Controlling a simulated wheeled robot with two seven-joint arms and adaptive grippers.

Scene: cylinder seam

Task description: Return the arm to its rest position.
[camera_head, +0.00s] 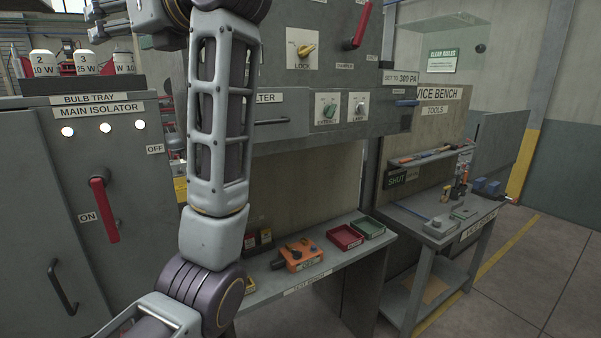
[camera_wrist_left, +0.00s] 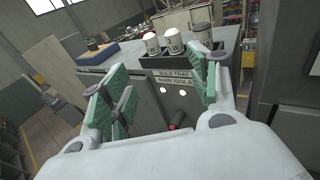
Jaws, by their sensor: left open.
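My left arm (camera_head: 220,110) rises from the bottom left of the head view and bends at the top. My left gripper (camera_head: 108,22) is at the upper left, partly cut off by the frame's top edge, above the bulb tray. In the left wrist view its green-padded fingers (camera_wrist_left: 160,82) stand wide apart with nothing between them. The bulb tray and the main isolator cabinet show beyond the fingers. My right gripper is not in view.
The main isolator cabinet (camera_head: 50,190) with a red handle (camera_head: 104,208) stands at left, the bulb tray (camera_head: 84,84) with white bulbs on top. An orange device (camera_head: 298,255) and red (camera_head: 345,237) and green (camera_head: 369,228) trays lie on the centre bench.

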